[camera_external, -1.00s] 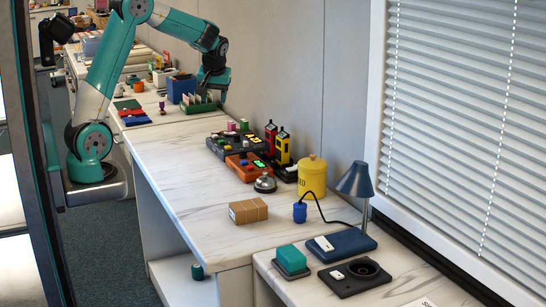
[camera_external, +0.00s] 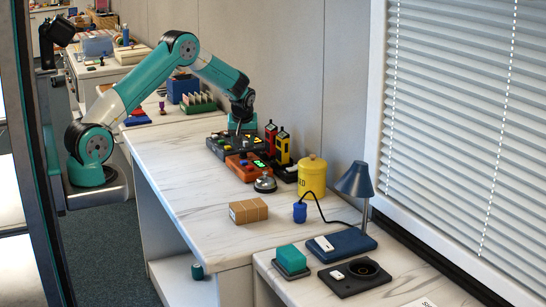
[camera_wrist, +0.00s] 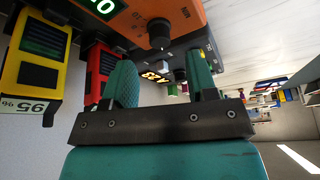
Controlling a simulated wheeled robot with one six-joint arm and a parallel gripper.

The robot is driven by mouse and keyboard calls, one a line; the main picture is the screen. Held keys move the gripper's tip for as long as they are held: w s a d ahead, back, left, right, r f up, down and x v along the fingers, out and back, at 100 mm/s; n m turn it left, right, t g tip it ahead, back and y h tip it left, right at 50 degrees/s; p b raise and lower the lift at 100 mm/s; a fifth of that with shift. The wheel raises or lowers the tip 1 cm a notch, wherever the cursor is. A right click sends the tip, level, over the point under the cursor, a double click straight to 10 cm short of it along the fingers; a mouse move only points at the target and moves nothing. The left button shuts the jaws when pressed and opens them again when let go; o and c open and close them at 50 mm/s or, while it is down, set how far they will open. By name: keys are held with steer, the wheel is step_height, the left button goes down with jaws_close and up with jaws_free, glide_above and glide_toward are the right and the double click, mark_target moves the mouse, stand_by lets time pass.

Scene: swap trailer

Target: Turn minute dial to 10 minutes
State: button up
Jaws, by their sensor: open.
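The orange box (camera_external: 246,172) with a lit green display (camera_external: 259,164) lies on the marble-patterned counter. In the wrist view the orange box (camera_wrist: 190,18) appears upside down at the top, with its green display (camera_wrist: 103,6) cut off by the frame edge. A dark round dial (camera_wrist: 160,32) stands out from its face near lettering that looks like "MIN". My gripper (camera_wrist: 162,78) is open and empty, its two teal fingers below the dial in that view, apart from it. In the external view my gripper (camera_external: 241,128) hangs over the dark panel behind the orange box.
The dark panel (camera_external: 226,150) with yellow lit displays lies just behind the orange box. Red (camera_external: 270,133) and yellow (camera_external: 283,147) upright devices stand to the right. A bell (camera_external: 265,183) and yellow canister (camera_external: 312,176) are in front. The counter's left side is clear.

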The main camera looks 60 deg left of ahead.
mark_target(243, 151)
steer(key=x, duration=0.5)
steer(key=shift+r, duration=0.1)
steer(key=c, duration=0.9)
